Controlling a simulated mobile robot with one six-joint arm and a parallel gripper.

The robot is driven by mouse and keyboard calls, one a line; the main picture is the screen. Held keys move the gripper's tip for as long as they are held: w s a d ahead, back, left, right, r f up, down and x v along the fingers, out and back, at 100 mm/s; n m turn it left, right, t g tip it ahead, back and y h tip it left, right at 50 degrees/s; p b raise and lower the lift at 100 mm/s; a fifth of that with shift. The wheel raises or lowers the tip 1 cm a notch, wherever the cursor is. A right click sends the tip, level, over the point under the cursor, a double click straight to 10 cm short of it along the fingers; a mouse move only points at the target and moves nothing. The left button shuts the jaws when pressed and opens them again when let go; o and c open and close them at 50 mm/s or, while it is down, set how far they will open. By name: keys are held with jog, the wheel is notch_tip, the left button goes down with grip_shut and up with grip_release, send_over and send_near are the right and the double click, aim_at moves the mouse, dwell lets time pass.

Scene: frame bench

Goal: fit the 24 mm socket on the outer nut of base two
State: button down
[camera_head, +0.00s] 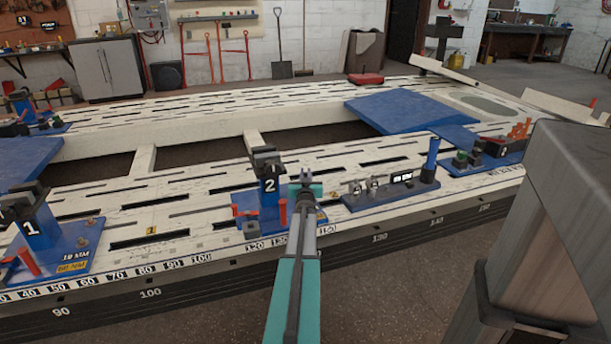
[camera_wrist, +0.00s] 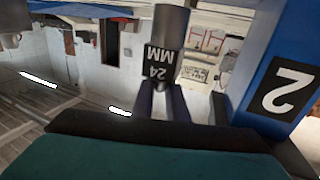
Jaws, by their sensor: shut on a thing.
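The 24 mm socket (camera_wrist: 172,25) is a grey cylinder with a dark "24 MM" label, reading upside down in the wrist view. My gripper (camera_wrist: 162,98) is shut on it, with a dark finger on each side. In the head view my gripper (camera_head: 305,186) is just right of base two (camera_head: 268,190), a blue post with a "2" plate and a dark clamp on top. Base two's post also shows at the right of the wrist view (camera_wrist: 262,55). A small brownish nut (camera_head: 251,230) shows at its plate's left front. My arm hides part of the plate; I cannot tell whether the socket touches a nut.
A blue tool tray (camera_head: 390,193) with small sockets and an upright blue cylinder (camera_head: 432,158) stands right of my gripper. Red pieces stand on base two's plate. Base one (camera_head: 38,228) is at the left. The pale slotted bench (camera_head: 180,207) has bare room between the bases.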

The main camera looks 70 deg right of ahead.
jog(key=shift+f+b, duration=1.25)
jog(key=shift+f, duration=0.6)
dwell(1.1)
jog(key=c, duration=1.7)
grip_release()
jog(key=shift+o, duration=0.2)
jog(key=shift+s+a, duration=0.1)
jog(key=p+v, duration=0.2)
jog(key=v, duration=1.1)
jog(key=shift+a+p, duration=0.25)
jog(key=shift+p, duration=0.1)
jog(key=shift+s, duration=0.15)
